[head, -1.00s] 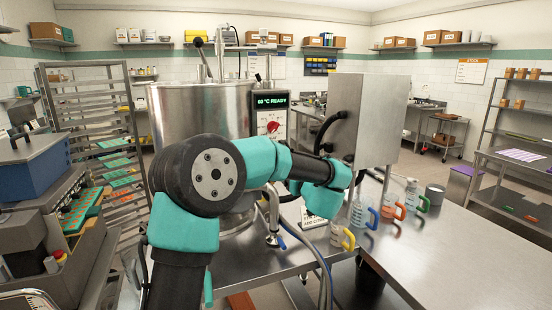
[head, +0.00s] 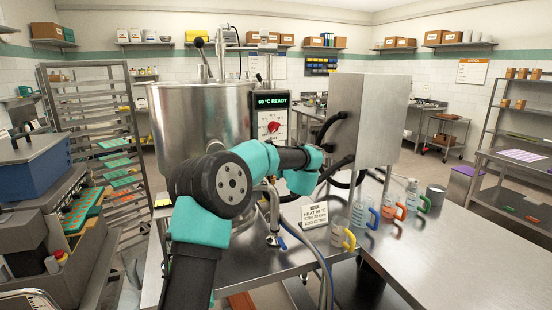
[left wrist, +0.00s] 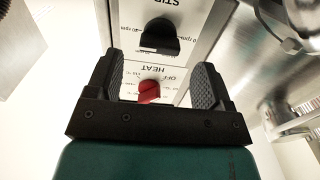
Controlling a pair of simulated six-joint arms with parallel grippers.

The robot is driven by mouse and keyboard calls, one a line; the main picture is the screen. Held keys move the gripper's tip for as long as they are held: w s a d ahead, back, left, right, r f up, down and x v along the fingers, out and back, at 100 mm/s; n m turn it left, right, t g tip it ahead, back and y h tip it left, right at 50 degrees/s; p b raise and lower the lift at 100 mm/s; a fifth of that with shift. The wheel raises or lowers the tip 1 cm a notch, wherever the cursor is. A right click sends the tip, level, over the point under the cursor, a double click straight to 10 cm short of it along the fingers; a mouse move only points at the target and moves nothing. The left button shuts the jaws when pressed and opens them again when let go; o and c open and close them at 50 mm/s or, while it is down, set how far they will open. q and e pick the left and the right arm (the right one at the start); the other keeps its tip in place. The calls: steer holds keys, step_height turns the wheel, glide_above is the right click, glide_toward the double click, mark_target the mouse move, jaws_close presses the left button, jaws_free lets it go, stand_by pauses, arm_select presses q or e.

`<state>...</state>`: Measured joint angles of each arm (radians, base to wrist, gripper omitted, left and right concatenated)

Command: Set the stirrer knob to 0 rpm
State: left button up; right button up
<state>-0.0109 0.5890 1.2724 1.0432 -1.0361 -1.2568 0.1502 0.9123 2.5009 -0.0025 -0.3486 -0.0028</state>
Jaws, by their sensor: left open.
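The black stirrer knob (left wrist: 160,36) sits on a white panel under the upside-down word STIR in the left wrist view; its pointer setting is too unclear to read. The red heat knob (left wrist: 149,91) is on the HEAT part of the same panel, and it also shows in the head view (head: 273,127). My left gripper (left wrist: 160,72) is open and empty, its fingers spread on either side of the heat knob in the picture, with the stirrer knob beyond the fingertips. In the head view my arm hides the stirrer knob, and the fingers cannot be made out. My right gripper is not in view.
The steel kettle (head: 200,120) stands left of the panel, whose display (head: 271,100) reads 60 °C READY. A steel box (head: 370,120) with black hoses is to the right.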

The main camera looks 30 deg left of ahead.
arm_select(q)
steer(key=shift+x, duration=2.25)
steer(key=shift+d, duration=0.1)
steer(key=c, duration=0.9)
